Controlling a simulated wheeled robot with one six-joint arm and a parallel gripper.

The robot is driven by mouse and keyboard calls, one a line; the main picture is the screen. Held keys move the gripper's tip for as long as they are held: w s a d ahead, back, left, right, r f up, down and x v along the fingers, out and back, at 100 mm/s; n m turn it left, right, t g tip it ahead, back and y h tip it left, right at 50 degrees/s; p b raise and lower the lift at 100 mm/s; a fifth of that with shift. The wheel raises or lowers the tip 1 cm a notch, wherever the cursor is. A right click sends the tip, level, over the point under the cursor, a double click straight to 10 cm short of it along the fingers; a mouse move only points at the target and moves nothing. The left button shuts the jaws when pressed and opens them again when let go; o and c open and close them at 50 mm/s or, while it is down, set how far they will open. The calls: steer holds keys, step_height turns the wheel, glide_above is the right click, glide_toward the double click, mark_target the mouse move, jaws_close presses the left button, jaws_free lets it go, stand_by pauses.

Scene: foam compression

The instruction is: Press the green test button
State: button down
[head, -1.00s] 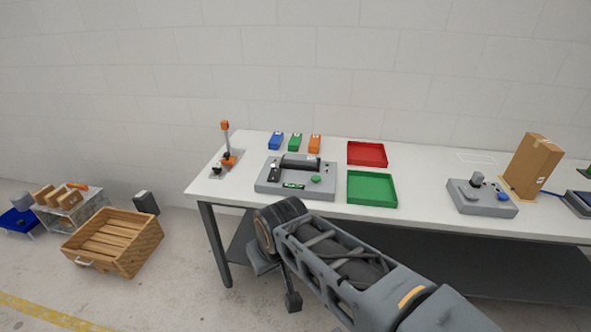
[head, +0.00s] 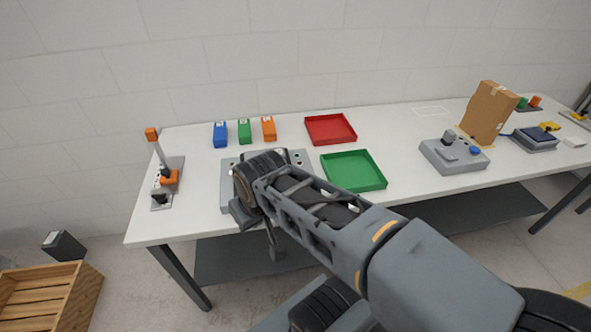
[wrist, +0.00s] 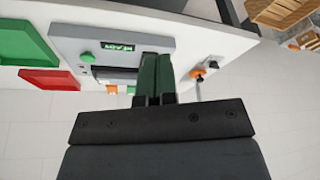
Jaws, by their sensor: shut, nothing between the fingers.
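The grey test device (head: 228,185) stands on the white table in the head view, mostly hidden behind my arm. Its green button cannot be seen there. In the wrist view the device (wrist: 65,44) is seen from its other side. The round green button (wrist: 87,57) sits on its top, near a small green display (wrist: 117,47). My gripper (wrist: 156,58) is shut and empty, with its dark fingers over the device's side beyond the display, apart from the button in the picture. I cannot tell how high the fingertips are above the device.
A green tray (head: 377,184) and a red tray (head: 330,142) lie right of the device. Blue (head: 220,140), green (head: 245,137) and orange (head: 268,134) boxes stand behind it. An orange-handled fixture (head: 168,178) is at the left. A second grey device (head: 462,165) and a carton (head: 489,112) stand farther right.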

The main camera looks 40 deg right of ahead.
steer(key=shift+s, duration=0.1)
steer(key=w+d+r+m+t+y+p, duration=0.1)
steer(key=w+d+m+y+p, duration=0.2)
steer(key=w+m, duration=0.4)
steer(key=w+d+m+t+y+p, duration=0.1)
steer(key=w+d+m+p, duration=0.3)
steer(key=w+d+m, duration=0.15)
steer(key=w+d+f+m+t+p, duration=0.1)
steer(key=w+d+f+m, duration=0.1)
steer(key=d+m, duration=0.3)
steer(key=w+d+f+m+t+h+p, duration=0.1)
steer(key=w+d+f+m+t, duration=0.1)
steer(key=d+m, duration=0.4)
steer(key=w+d, duration=0.1)
steer(key=d, duration=0.2)
steer(key=shift+d+p, duration=0.25)
steer(key=shift+p, duration=0.05)
steer(key=shift+f, duration=0.25)
